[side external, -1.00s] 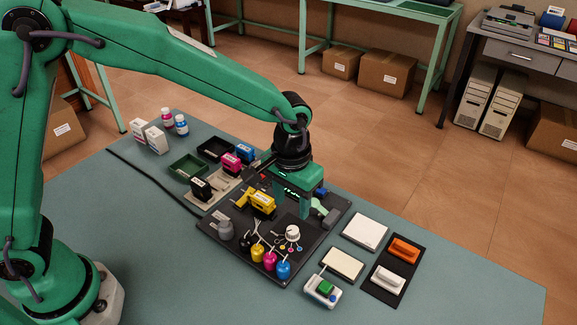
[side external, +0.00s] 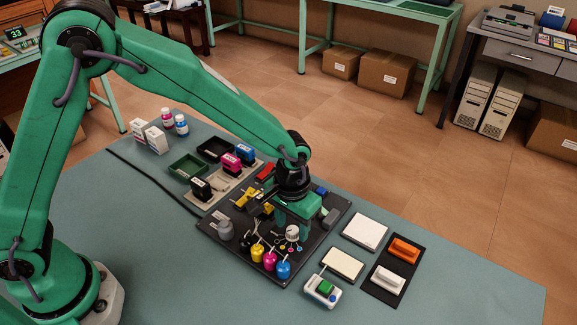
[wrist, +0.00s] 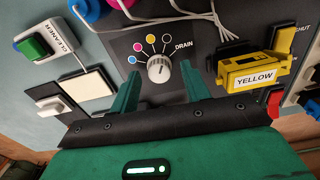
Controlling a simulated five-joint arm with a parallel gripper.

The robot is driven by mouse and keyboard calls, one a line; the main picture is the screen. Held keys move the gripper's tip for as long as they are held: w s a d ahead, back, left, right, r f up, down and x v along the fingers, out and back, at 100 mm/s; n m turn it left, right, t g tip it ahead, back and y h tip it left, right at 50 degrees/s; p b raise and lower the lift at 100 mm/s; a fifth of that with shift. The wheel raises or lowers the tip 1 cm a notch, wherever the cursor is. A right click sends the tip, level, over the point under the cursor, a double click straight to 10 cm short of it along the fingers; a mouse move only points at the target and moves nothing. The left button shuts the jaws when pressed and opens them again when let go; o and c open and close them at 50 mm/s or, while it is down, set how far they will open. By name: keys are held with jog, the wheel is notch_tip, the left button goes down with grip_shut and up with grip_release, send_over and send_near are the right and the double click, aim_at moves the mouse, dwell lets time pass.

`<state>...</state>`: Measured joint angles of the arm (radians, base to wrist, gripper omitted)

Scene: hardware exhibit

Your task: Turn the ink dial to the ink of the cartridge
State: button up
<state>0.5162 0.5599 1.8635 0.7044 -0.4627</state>
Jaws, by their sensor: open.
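The ink dial (wrist: 158,67) is a pale round knob on the dark panel. Coloured dots and the word DRAIN surround it. I cannot tell which mark its pointer faces. In the side external view the dial (side external: 292,232) is just below my gripper (side external: 297,222). In the wrist view my gripper (wrist: 161,72) is open, with a green finger on either side of the dial. I cannot tell whether the fingers touch it. The yellow cartridge (wrist: 253,75), labelled YELLOW, sits in a holder to the dial's right; my gripper partly hides it in the side view.
Yellow, magenta and blue ink bulbs (side external: 269,260) stand in front of the dial. A white unit with a green button (side external: 324,288), labelled CLEANER, and a cream pad (side external: 343,264) lie to the right. Black, magenta and blue cartridges (side external: 231,164) stand on a rack behind.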

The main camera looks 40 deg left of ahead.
jog(key=shift+f, duration=0.25)
jog(key=c, duration=1)
jog(key=shift+n, duration=0.5)
jog(key=shift+a+n, duration=0.1)
jog(key=shift+n, duration=2.4)
jog(key=o, duration=1)
